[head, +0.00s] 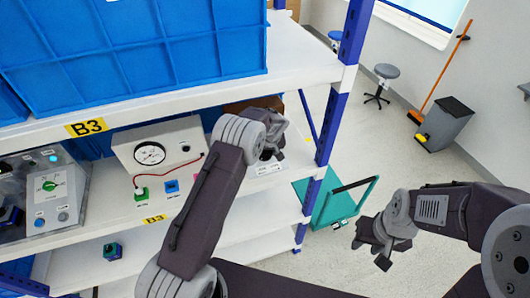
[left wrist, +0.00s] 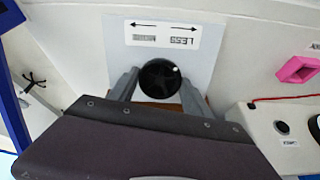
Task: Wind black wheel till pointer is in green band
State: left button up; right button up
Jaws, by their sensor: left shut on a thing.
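The black wheel (left wrist: 160,78) is round and sits on a pale plate with arrows and a LESS label in the left wrist view. My left gripper (left wrist: 158,88) is shut on it, one finger on each side. In the head view my left gripper (head: 270,150) is at the shelf's right end and the wheel is hidden there. A round white gauge (head: 149,153) is on a white box left of the gripper; its pointer and any green band are too small to read. My right gripper (head: 374,245) is open and empty, out over the floor.
A blue crate (head: 140,45) fills the shelf above. A grey panel with a green dial (head: 54,186) stands left of the gauge box. A red cable (head: 165,171) runs near the gauge. A teal cart (head: 325,203) and a shelf post (head: 330,125) are at right.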

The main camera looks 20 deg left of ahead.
pick_arm(q)
jog(key=m+b, duration=0.1)
jog(key=m, duration=0.7)
jog(key=shift+b, duration=0.35)
jog(key=m, duration=0.5)
jog(key=shift+r+p, duration=0.1)
jog(key=shift+p, duration=0.2)
jog(key=m+p, duration=0.1)
jog(key=m, duration=0.4)
jog(key=shift+w, duration=0.1)
jog(key=shift+m, duration=0.3)
jog(key=o, duration=1.3)
jog(key=shift+o, duration=0.3)
